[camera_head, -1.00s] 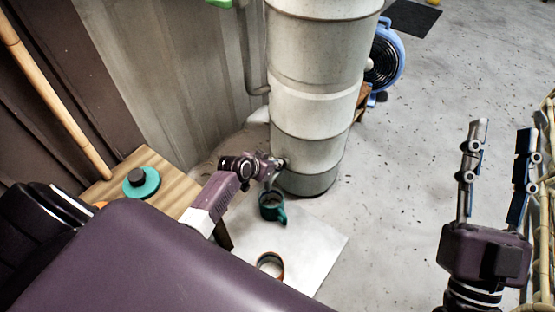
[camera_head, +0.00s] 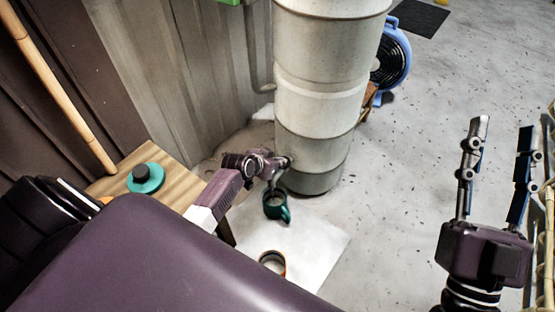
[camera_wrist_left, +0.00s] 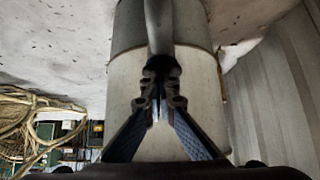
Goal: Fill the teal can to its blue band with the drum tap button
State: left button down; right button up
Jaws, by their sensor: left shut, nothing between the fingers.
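The pale drum (camera_head: 318,110) stands upright on the floor against the wall; it fills the middle of the left wrist view (camera_wrist_left: 125,85). The teal can (camera_head: 276,207) stands on a white sheet at the drum's foot, below my left gripper. Its blue band and water level cannot be made out. My left gripper (camera_head: 285,163) is shut and empty, with its tips at the drum's lower side; in the left wrist view its fingers (camera_wrist_left: 160,75) meet in front of a pipe-like part. The tap button is hidden. My right gripper (camera_head: 504,130) is open and empty over the floor at right.
A second round vessel with an orange rim (camera_head: 271,263) sits on the white sheet (camera_head: 315,248). A wooden bench (camera_head: 180,182) holds a teal disc with a black knob (camera_head: 145,178). A blue fan (camera_head: 393,62) stands behind the drum.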

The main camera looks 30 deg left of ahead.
pick_arm(q)
jog(key=v, duration=0.8)
jog(key=shift+w+r, duration=0.1)
dwell(0.5)
